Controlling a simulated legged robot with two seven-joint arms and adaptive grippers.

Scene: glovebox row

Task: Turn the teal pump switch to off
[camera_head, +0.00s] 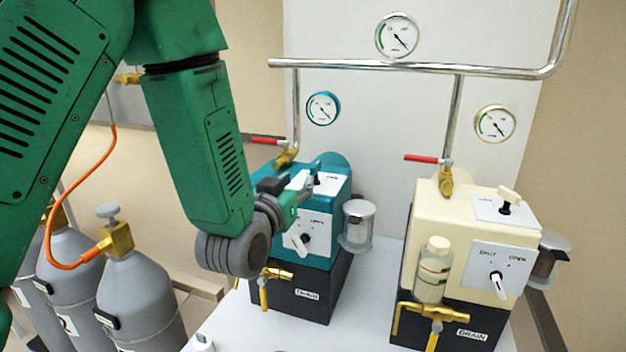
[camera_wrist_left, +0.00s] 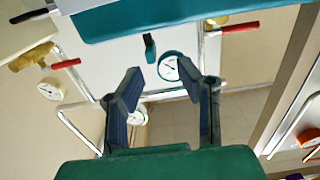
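The teal pump (camera_head: 340,185) stands on a dark base at the middle of the head view. Its top has a white panel (camera_head: 330,187) with a small dark switch, partly hidden behind my left gripper (camera_head: 298,192). In the left wrist view the teal body (camera_wrist_left: 170,18) fills the top edge and a dark teal switch (camera_wrist_left: 150,48) stands out from the white panel. My left gripper (camera_wrist_left: 172,78) is open, with its two dark fingers apart and nothing between them. The switch appears beyond the fingertips, apart from them. The right gripper is not in view.
A cream pump (camera_head: 428,215) with its own switch (camera_head: 508,198) stands to the right, with a bottle (camera_head: 433,270) in front. Red-handled valves (camera_head: 422,159), pipes (camera_head: 400,65) and gauges rise behind. A clear jar (camera_head: 357,225) sits beside the teal pump. Grey gas cylinders (camera_head: 140,300) stand at left.

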